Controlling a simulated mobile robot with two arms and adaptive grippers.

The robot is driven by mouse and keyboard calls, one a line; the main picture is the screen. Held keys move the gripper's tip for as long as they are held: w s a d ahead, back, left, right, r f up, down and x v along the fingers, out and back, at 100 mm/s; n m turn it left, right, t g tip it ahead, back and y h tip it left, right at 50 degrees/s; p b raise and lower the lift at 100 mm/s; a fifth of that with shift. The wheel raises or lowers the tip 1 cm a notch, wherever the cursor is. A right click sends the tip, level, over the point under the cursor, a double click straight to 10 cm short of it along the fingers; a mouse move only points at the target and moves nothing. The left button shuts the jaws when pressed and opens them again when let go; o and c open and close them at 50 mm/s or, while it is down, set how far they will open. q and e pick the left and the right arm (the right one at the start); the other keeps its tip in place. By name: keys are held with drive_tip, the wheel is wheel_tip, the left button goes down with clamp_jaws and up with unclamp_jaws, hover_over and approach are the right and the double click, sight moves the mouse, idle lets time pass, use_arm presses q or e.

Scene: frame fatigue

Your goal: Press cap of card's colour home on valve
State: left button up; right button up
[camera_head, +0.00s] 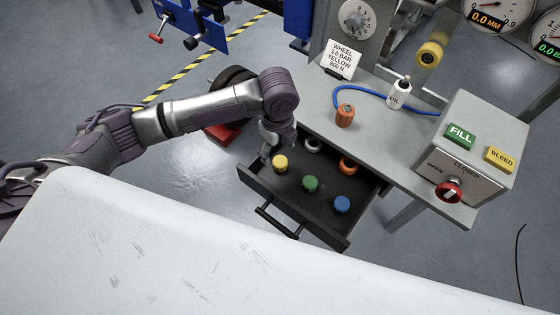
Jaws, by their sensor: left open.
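The card (342,60) on the bench reads "WHEEL 3.0 BAR YELLOW 800 N". A yellow cap (280,163) stands in the open black drawer (262,188), near its left side. My left gripper (270,152) is open, pointing down just behind and left of the yellow cap. I cannot tell whether its fingers touch the cap. A green cap (310,183) and a blue cap (342,204) stand further right in the drawer. An orange ring-like part (347,164) and a pale one (313,145) lie at its back. I cannot make out the valve for certain. My right gripper is out of view.
The grey bench holds an orange fitting (345,116) on a blue hose (378,92), an oil bottle (399,94) and a control box (470,140) with a red knob (449,192). A yellow roller (430,54) is behind. A white surface (200,250) fills the foreground.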

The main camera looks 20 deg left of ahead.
sight(279, 160)
use_arm(q)
wheel_tip(279, 160, down, 2)
drive_tip(key=shift+w+f+p, duration=0.15)
drive_tip(key=shift+f+p, duration=0.05)
drive_tip(key=shift+f, duration=0.7)
drive_tip(key=shift+w+f+p, duration=0.15)
drive_tip(key=shift+w+f, duration=0.05)
drive_tip(key=shift+f, duration=0.75)
drive_tip(key=shift+w+f+p, duration=0.15)
drive_tip(key=shift+f+p, duration=0.05)
drive_tip(key=shift+f, duration=0.7)
drive_tip(key=shift+c, duration=0.2)
drive_tip(key=c, duration=1.1)
